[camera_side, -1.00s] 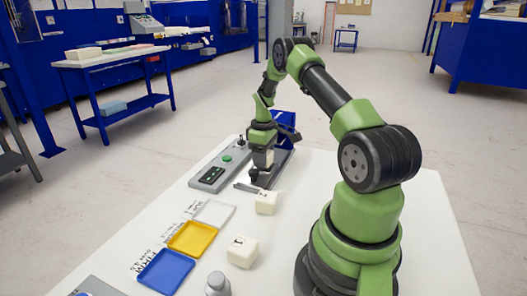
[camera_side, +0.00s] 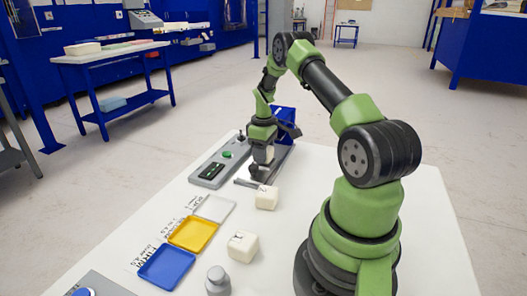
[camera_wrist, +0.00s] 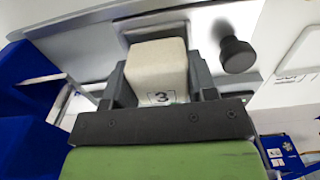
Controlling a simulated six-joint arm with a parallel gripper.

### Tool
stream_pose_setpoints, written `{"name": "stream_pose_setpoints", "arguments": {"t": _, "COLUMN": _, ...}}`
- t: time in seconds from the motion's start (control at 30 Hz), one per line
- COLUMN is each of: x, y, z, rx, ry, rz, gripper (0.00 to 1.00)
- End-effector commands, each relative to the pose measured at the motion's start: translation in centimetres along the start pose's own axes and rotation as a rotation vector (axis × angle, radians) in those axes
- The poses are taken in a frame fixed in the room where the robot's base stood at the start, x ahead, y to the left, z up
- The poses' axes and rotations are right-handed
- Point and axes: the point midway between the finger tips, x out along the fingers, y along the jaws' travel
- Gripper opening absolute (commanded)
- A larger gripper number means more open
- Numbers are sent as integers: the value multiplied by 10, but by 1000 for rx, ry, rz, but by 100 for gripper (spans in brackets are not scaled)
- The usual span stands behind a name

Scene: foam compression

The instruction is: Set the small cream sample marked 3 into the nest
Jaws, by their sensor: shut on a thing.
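The small cream sample marked 3 (camera_wrist: 158,68) is between the fingers of my gripper (camera_wrist: 160,85) in the wrist view, with its number facing the camera. My gripper (camera_side: 264,158) is shut on it. In the side view only a sliver of the cream sample (camera_side: 270,154) shows, low over a grey metal base (camera_side: 282,158) beside the control box. The nest cannot be made out clearly; gripper and sample cover that spot. I cannot tell whether the sample touches what is below it.
A black round knob (camera_wrist: 237,55) stands close to the sample. The grey control box (camera_side: 210,171) lies left of my gripper, a blue part (camera_side: 285,120) behind. Two other cream blocks (camera_side: 266,198) (camera_side: 243,246) and white, yellow (camera_side: 192,234) and blue (camera_side: 166,267) trays stand nearer.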

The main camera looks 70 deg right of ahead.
Motion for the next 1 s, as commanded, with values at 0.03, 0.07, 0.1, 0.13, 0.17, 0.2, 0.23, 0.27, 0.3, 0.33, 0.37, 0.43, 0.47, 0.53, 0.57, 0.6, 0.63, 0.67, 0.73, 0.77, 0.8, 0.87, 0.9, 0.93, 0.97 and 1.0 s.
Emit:
{"name": "stream_pose_setpoints", "arguments": {"t": 0.03, "x": 0, "y": 0, "z": 0, "rx": 0, "ry": 0, "rz": 0, "gripper": 30}}
{"name": "stream_pose_setpoints", "arguments": {"t": 0.07, "x": 0, "y": 0, "z": 0, "rx": 0, "ry": 0, "rz": 0, "gripper": 30}}
{"name": "stream_pose_setpoints", "arguments": {"t": 0.1, "x": 0, "y": 0, "z": 0, "rx": 0, "ry": 0, "rz": 0, "gripper": 30}}
{"name": "stream_pose_setpoints", "arguments": {"t": 0.13, "x": 0, "y": 0, "z": 0, "rx": 0, "ry": 0, "rz": 0, "gripper": 30}}
{"name": "stream_pose_setpoints", "arguments": {"t": 0.17, "x": 0, "y": 0, "z": 0, "rx": 0, "ry": 0, "rz": 0, "gripper": 30}}
{"name": "stream_pose_setpoints", "arguments": {"t": 0.2, "x": 0, "y": 0, "z": 0, "rx": 0, "ry": 0, "rz": 0, "gripper": 30}}
{"name": "stream_pose_setpoints", "arguments": {"t": 0.23, "x": 0, "y": 0, "z": 0, "rx": 0, "ry": 0, "rz": 0, "gripper": 30}}
{"name": "stream_pose_setpoints", "arguments": {"t": 0.27, "x": 0, "y": 0, "z": 0, "rx": 0, "ry": 0, "rz": 0, "gripper": 30}}
{"name": "stream_pose_setpoints", "arguments": {"t": 0.3, "x": 0, "y": 0, "z": 0, "rx": 0, "ry": 0, "rz": 0, "gripper": 30}}
{"name": "stream_pose_setpoints", "arguments": {"t": 0.33, "x": 0, "y": 0, "z": 0, "rx": 0, "ry": 0, "rz": 0, "gripper": 30}}
{"name": "stream_pose_setpoints", "arguments": {"t": 0.37, "x": 0, "y": 0, "z": 0, "rx": 0, "ry": 0, "rz": 0, "gripper": 30}}
{"name": "stream_pose_setpoints", "arguments": {"t": 0.43, "x": 1, "y": 0, "z": 0, "rx": 0, "ry": 0, "rz": 0, "gripper": 30}}
{"name": "stream_pose_setpoints", "arguments": {"t": 0.47, "x": 1, "y": 0, "z": 0, "rx": 0, "ry": 0, "rz": 0, "gripper": 30}}
{"name": "stream_pose_setpoints", "arguments": {"t": 0.53, "x": 2, "y": 0, "z": 0, "rx": 0, "ry": 0, "rz": 0, "gripper": 30}}
{"name": "stream_pose_setpoints", "arguments": {"t": 0.57, "x": 3, "y": 0, "z": 0, "rx": 0, "ry": 0, "rz": 0, "gripper": 30}}
{"name": "stream_pose_setpoints", "arguments": {"t": 0.6, "x": 3, "y": 0, "z": 0, "rx": 0, "ry": 0, "rz": 0, "gripper": 30}}
{"name": "stream_pose_setpoints", "arguments": {"t": 0.63, "x": 4, "y": 0, "z": 0, "rx": 0, "ry": 0, "rz": 0, "gripper": 30}}
{"name": "stream_pose_setpoints", "arguments": {"t": 0.67, "x": 5, "y": 0, "z": 0, "rx": 1, "ry": 0, "rz": -1, "gripper": 30}}
{"name": "stream_pose_setpoints", "arguments": {"t": 0.73, "x": 6, "y": 0, "z": 0, "rx": 1, "ry": 0, "rz": -1, "gripper": 30}}
{"name": "stream_pose_setpoints", "arguments": {"t": 0.77, "x": 6, "y": 0, "z": 0, "rx": 1, "ry": 0, "rz": 0, "gripper": 30}}
{"name": "stream_pose_setpoints", "arguments": {"t": 0.8, "x": 7, "y": 0, "z": 0, "rx": 1, "ry": 0, "rz": 0, "gripper": 30}}
{"name": "stream_pose_setpoints", "arguments": {"t": 0.87, "x": 7, "y": 0, "z": 0, "rx": 1, "ry": 0, "rz": 0, "gripper": 30}}
{"name": "stream_pose_setpoints", "arguments": {"t": 0.9, "x": 7, "y": 0, "z": 0, "rx": 1, "ry": 0, "rz": 0, "gripper": 30}}
{"name": "stream_pose_setpoints", "arguments": {"t": 0.93, "x": 7, "y": 0, "z": 0, "rx": 1, "ry": 0, "rz": 0, "gripper": 30}}
{"name": "stream_pose_setpoints", "arguments": {"t": 0.97, "x": 7, "y": 0, "z": 0, "rx": 1, "ry": 0, "rz": 0, "gripper": 30}}
{"name": "stream_pose_setpoints", "arguments": {"t": 1.0, "x": 7, "y": 0, "z": 0, "rx": 1, "ry": 0, "rz": 0, "gripper": 30}}
